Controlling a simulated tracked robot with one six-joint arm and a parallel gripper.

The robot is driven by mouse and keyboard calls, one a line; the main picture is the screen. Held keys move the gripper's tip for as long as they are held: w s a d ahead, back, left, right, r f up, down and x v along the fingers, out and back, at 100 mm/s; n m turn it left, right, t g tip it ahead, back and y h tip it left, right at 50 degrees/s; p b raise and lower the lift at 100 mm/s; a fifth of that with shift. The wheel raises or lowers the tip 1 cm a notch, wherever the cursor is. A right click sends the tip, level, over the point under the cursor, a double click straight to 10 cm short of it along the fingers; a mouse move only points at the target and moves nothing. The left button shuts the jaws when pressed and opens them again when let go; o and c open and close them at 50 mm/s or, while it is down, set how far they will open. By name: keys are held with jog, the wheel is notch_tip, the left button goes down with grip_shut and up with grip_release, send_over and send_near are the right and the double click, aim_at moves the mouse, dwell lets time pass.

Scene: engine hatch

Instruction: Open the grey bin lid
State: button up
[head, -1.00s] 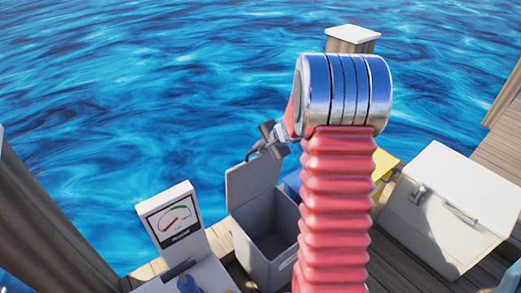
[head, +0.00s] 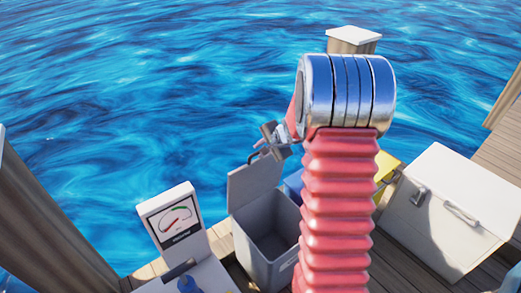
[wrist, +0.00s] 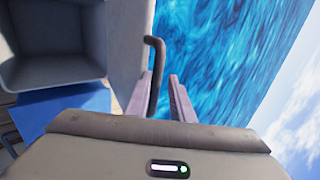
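The grey bin (head: 272,262) stands on the dock with its mouth open and its inside showing empty. Its grey lid (head: 254,184) stands raised, roughly upright, at the bin's far left side. My gripper (head: 272,143) is at the lid's top edge. In the wrist view, the lid's pale face (wrist: 124,45) is left of centre, and its dark bar handle (wrist: 157,60) runs between the fingers of my gripper (wrist: 160,95). The fingers are apart, with a visible gap between the handle and the right finger. Contact with the left finger is unclear.
A gauge panel (head: 176,222) stands left of the bin. A white chest (head: 447,212) is at the right. A blue box (head: 293,186) and a yellow object (head: 385,165) are partly hidden behind my arm. Open water (head: 130,80) lies beyond the dock.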

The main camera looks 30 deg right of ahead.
jog(key=s+r, duration=0.1)
jog(key=s, duration=0.6)
jog(key=s+d+r, duration=0.1)
jog(key=s+r, duration=0.1)
jog(key=s, duration=0.5)
jog(key=shift+s+d+r, duration=0.3)
jog(key=shift+s, duration=0.1)
